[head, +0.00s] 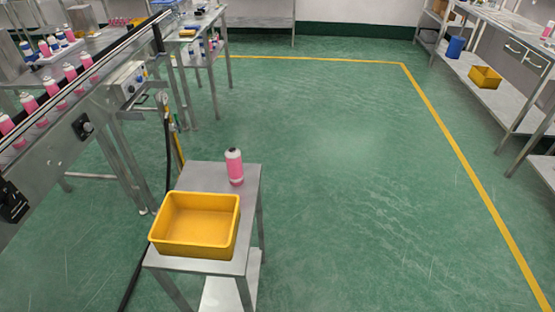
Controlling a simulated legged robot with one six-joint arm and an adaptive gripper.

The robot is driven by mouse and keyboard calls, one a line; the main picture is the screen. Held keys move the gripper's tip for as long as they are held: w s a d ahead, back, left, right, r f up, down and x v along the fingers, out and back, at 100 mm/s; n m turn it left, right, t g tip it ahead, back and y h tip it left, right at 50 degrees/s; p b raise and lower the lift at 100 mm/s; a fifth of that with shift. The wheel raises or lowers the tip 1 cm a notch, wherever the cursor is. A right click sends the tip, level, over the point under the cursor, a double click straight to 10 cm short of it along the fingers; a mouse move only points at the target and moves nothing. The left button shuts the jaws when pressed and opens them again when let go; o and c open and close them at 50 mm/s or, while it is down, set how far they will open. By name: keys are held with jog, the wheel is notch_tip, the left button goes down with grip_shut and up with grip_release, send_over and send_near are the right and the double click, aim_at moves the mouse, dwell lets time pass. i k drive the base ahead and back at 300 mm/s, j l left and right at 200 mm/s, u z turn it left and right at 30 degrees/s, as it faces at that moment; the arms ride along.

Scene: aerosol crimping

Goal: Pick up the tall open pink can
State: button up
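A tall pink can (235,169) with a whitish upper part and a dark opening at its top stands upright on a small steel table (249,184). It is near the table's back edge, behind a yellow bin. My gripper does not show in the head view.
The yellow bin (196,224) looks empty and fills the table's front. A conveyor (90,105) with several pink-and-white cans runs along the left. Steel benches stand at the back left and right; another yellow bin (485,77) sits on a right shelf. Green floor right of the table is clear.

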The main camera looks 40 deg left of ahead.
aim_at(232, 155)
jog(key=i+l+u, duration=0.1)
jog(key=i, duration=0.25)
jog(key=i+l+u, duration=0.15)
jog(key=i, duration=0.25)
jog(key=i+u, duration=0.25)
jog(key=u, duration=0.2)
jog(key=i+u, duration=0.25)
jog(key=u, duration=0.2)
jog(key=i+l+u, duration=0.15)
jog(key=u, duration=0.3)
jog(key=i+u, duration=0.25)
jog(key=u, duration=0.15)
jog(key=i+l+u, duration=0.1)
jog(key=u, duration=0.3)
jog(key=i+l+u, duration=0.2)
jog(key=u, duration=0.2)
jog(key=i+l+u, duration=0.45)
jog(key=i+u, duration=0.2)
jog(key=i+l+u, duration=0.25)
jog(key=i+j, duration=0.05)
jog(key=i, duration=0.05)
